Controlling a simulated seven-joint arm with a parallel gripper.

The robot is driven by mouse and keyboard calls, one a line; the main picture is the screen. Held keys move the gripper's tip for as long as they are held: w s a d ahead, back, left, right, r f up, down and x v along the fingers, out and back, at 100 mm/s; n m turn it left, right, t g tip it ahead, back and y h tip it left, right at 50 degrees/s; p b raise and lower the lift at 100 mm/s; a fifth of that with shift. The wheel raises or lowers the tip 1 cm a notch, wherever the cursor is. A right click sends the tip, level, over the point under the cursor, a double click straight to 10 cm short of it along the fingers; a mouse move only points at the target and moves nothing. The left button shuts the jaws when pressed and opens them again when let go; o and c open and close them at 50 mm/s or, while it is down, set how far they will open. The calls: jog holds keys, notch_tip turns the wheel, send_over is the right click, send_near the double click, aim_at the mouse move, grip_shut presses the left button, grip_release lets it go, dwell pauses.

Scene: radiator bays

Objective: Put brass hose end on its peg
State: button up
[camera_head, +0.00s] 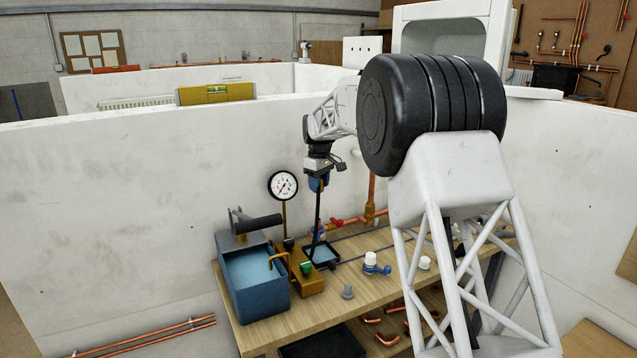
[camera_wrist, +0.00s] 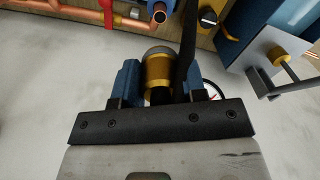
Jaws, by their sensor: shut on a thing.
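In the wrist view the brass hose end (camera_wrist: 159,72) is a short gold cylinder with a grey rim, between the two blue fingers of my gripper (camera_wrist: 158,85). A black hose (camera_wrist: 187,45) runs beside it, close to the right finger. In the head view my gripper (camera_head: 318,183) is above the bench, in front of the white wall, with the black hose (camera_head: 317,222) hanging down below it. The hose end itself is too small to make out there. I cannot tell which part is its peg.
A blue tank (camera_head: 262,295) with a black handle (camera_head: 258,223) stands left on the wooden bench (camera_head: 360,313). A gauge (camera_head: 283,186), a brass block (camera_head: 308,284) and a black tray (camera_head: 322,262) are close by. Copper pipe (camera_head: 371,190) rises on the right. White fittings (camera_head: 371,260) stand nearer the front.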

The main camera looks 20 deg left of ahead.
jog(key=s+d+f, duration=0.8)
jog(key=f, duration=0.1)
send_over(349, 286)
notch_tip(349, 286, down, 7)
jog(key=shift+r, duration=0.1)
jog(key=shift+f, duration=0.25)
jog(key=shift+f, duration=2.9)
jog(key=shift+f, duration=1.05)
jog(key=o, duration=0.8)
jog(key=shift+o, duration=0.2)
